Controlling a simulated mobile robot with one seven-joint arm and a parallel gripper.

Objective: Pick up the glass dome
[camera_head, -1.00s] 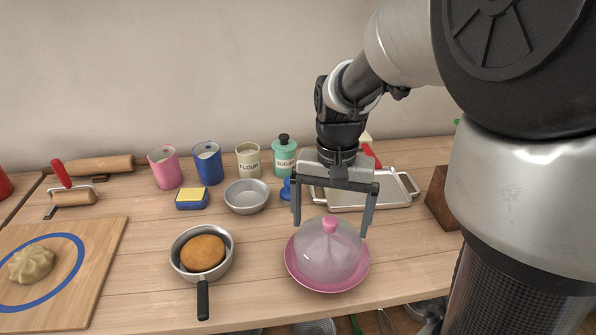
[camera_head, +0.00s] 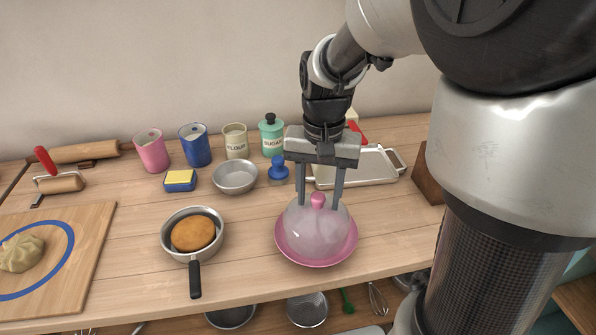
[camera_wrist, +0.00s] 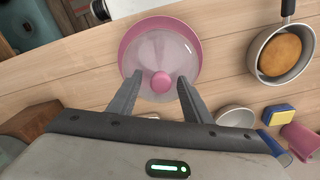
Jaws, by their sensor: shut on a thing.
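The glass dome (camera_head: 312,228) is clear with a pink knob and sits over the pink plate (camera_head: 322,262) on the wooden counter. It also shows in the wrist view (camera_wrist: 160,52), with its knob between my fingers. My gripper (camera_head: 320,203) points down from behind the dome. The dome appears to rest on the plate.
A pan with a brown bun (camera_head: 193,234) stands to the left, with a small metal bowl (camera_head: 235,177) behind it. A blue stamp-like tool (camera_head: 278,170) and a metal tray (camera_head: 372,165) are behind the dome. The counter's front edge is close to the plate.

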